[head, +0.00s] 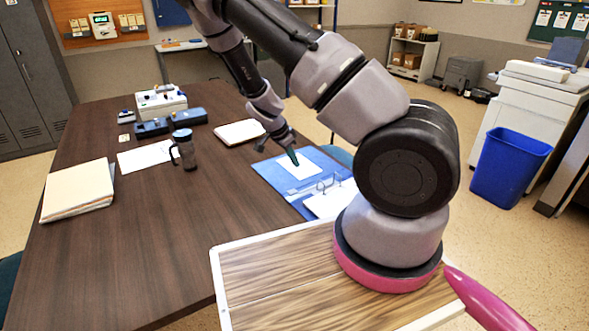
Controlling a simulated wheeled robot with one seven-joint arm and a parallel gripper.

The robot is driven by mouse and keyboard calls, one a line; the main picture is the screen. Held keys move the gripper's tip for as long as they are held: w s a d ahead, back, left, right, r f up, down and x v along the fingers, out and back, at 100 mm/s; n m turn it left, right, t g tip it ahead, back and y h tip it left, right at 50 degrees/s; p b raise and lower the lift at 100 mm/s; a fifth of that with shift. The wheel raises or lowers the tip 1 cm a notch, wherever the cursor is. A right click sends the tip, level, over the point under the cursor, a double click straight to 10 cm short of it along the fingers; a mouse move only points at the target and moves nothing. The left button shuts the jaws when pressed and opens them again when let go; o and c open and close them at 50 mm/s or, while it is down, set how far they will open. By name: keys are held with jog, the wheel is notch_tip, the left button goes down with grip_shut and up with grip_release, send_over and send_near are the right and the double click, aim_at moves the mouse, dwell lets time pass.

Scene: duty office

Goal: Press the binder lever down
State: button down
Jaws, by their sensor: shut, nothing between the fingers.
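An open blue binder (271,172) lies on the right side of the dark wooden table, near its edge. White paper lies on both halves of the binder. The metal ring mechanism (322,186) stands up on its near half. The lever is too small to make out clearly, so I cannot tell whether it is up or down. My gripper (293,158) is shut and empty, pointing down over the paper on the binder's far half. It is behind and to the left of the rings in the picture. I cannot tell whether its tip touches the paper.
A paper stack (239,132) lies behind the binder, and folders (78,190) lie at the left. The table's near middle is clear. A blue bin (507,168) stands on the floor at right.

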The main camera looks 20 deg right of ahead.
jog(key=s+a+r, duration=0.1)
jog(key=a+r, duration=0.4)
jog(key=shift+s+a+r, duration=0.25)
jog(key=shift+a+r, duration=0.05)
jog(key=shift+r, duration=0.05)
jog(key=s+a+r+n+t+y, duration=0.1)
jog(key=s+r+n+y, duration=0.25)
jog(key=r, duration=0.75)
jog(key=s+a+r+n+y, duration=0.15)
jog(key=s+r+y, duration=0.25)
jog(key=r, duration=0.7)
jog(key=s+d+r+n+t, duration=0.3)
jog(key=s+r+n+t, duration=0.2)
jog(key=s+r, duration=0.8)
jog(key=shift+s+r+n+h, duration=0.4)
jog(key=shift+r+n, duration=0.1)
jog(key=shift+r, duration=0.1)
